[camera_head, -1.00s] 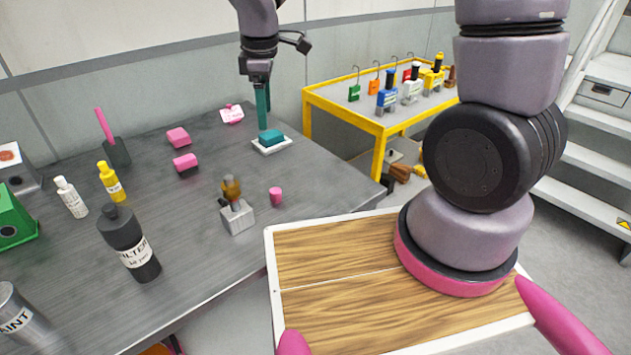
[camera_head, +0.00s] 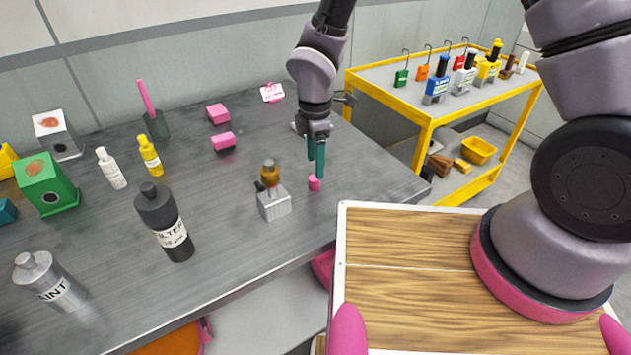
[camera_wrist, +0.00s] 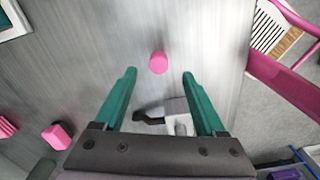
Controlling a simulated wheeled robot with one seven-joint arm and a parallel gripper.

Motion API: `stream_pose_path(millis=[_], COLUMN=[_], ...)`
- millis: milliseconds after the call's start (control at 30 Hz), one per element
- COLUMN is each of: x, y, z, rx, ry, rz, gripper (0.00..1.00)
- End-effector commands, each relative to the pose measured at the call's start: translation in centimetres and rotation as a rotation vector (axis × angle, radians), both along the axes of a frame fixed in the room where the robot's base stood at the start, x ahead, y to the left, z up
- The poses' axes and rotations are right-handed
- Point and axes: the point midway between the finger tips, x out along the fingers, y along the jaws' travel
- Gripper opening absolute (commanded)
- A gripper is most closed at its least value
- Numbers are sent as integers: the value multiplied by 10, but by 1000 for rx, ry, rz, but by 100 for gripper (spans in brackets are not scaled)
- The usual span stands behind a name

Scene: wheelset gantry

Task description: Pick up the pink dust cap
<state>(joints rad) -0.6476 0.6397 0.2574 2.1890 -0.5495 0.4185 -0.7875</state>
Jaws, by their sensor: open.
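The pink dust cap (camera_head: 314,183) is a small pink cylinder standing on the grey table near its right front part. In the wrist view the pink dust cap (camera_wrist: 158,62) lies ahead of my gripper, centred between the lines of the fingers and a little beyond the tips. My gripper (camera_head: 316,170) has teal fingers and points down close to the cap in the head view. In the wrist view my gripper (camera_wrist: 159,72) is open, with its two fingers wide apart and nothing between the tips.
A black filter bottle (camera_head: 165,222) is farther left. Two pink blocks (camera_head: 218,114) lie behind. A yellow-framed table (camera_head: 433,122) with several padlocks stands at the right.

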Motion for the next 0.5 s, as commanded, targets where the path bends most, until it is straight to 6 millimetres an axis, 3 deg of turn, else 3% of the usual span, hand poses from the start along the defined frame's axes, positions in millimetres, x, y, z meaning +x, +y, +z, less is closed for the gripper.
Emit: stream_pose_path(millis=[300, 500], x=[1, 2], y=[2, 2], z=[-43, -52], rx=[-2, 0], ry=[1, 0], rz=[1, -1], gripper=[72, 72])
